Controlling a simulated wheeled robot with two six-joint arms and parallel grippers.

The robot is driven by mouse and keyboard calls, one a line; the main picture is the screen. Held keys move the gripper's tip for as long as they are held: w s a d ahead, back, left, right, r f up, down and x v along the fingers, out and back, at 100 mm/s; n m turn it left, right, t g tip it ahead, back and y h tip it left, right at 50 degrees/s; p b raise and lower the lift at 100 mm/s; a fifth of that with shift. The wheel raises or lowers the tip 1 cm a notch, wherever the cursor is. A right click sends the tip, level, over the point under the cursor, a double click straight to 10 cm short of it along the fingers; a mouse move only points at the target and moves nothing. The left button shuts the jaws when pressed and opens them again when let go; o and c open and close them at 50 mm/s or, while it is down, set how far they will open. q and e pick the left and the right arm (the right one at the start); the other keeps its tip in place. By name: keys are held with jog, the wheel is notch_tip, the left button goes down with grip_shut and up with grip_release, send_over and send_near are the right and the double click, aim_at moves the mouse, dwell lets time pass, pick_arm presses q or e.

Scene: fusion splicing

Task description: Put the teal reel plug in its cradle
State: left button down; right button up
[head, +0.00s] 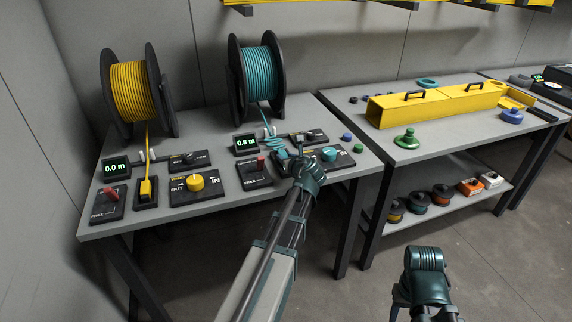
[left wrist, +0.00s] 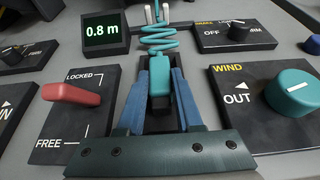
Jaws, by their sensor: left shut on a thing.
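The teal reel plug (left wrist: 159,86) is pinched between the blue fingers of my left gripper (left wrist: 160,74) in the left wrist view. Its coiled teal cable (left wrist: 163,36) runs away from its far end. The plug is in line with a dark cradle (left wrist: 177,62) and seems at or just above its slot; the fingers hide how deep it sits. In the head view my left gripper (head: 291,160) is over the teal control panels and hides the plug and most of the cradle. The teal reel (head: 257,80) stands behind. My right gripper's fingers do not show.
Beside the cradle are a red lever (left wrist: 72,93) on a LOCKED/FREE panel, a teal WIND knob (left wrist: 291,92) and a display (left wrist: 103,32) reading 0.8 m. The yellow plug (head: 147,188) stands to the left. A second table (head: 455,140) holds a long yellow box.

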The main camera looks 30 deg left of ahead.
pick_arm(q)
jog(key=shift+f, duration=0.15)
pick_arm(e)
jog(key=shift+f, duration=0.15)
pick_arm(q)
jog(key=shift+f, duration=0.1)
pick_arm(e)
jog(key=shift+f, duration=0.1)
pick_arm(q)
jog(key=shift+f, duration=0.15)
jog(key=c, duration=0.6)
grip_release()
jog(key=shift+o, duration=0.2)
jog(key=shift+r, duration=0.4)
jog(key=p+v, duration=0.5)
jog(key=v, duration=0.7)
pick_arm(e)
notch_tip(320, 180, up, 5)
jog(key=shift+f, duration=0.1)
pick_arm(q)
jog(key=shift+w+d+f, duration=0.1)
